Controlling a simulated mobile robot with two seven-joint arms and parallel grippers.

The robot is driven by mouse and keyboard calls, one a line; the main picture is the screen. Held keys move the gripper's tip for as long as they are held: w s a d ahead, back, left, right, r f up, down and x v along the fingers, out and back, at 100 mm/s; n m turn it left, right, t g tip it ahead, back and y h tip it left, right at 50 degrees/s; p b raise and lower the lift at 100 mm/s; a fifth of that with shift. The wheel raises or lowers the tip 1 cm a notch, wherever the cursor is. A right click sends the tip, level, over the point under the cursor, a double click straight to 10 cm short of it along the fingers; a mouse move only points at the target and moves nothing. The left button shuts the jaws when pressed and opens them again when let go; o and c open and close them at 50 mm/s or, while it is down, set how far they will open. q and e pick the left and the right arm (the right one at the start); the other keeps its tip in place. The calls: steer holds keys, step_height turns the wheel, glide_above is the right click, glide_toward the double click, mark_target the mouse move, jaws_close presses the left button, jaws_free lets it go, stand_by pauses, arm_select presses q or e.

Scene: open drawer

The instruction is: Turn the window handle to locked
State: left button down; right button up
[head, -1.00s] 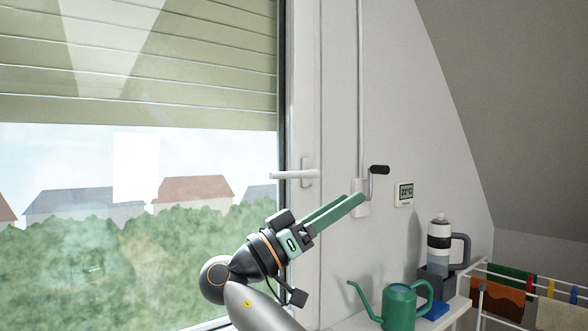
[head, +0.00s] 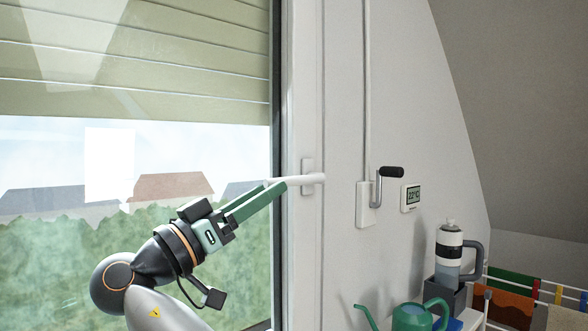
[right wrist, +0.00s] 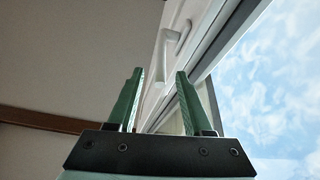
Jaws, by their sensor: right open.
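The white window handle (head: 305,179) is on the window frame in the head view. Its lever lies horizontal, pointing left from its base plate. My right gripper (head: 275,187) is at the lever's free left end, with its green fingers pointing up and right. The fingertips overlap the lever's end in the picture; I cannot tell whether they touch it. In the right wrist view the right gripper (right wrist: 160,73) is open with a clear gap between its fingers, and white handle parts show beyond the tips. My left gripper is not in view.
A crank with a black grip (head: 391,172) sticks out of the wall right of the handle. A thermostat display (head: 412,197) is beside it. A green watering can (head: 412,317) and a bottle (head: 449,247) stand lower right, near a drying rack (head: 535,290). A partly lowered blind (head: 130,60) covers the upper window.

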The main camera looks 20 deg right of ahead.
steer(key=p+x, duration=0.1)
steer(key=x, duration=0.7)
steer(key=shift+c, duration=0.2)
jaws_close()
steer(key=shift+f, duration=0.1)
stand_by(1.0)
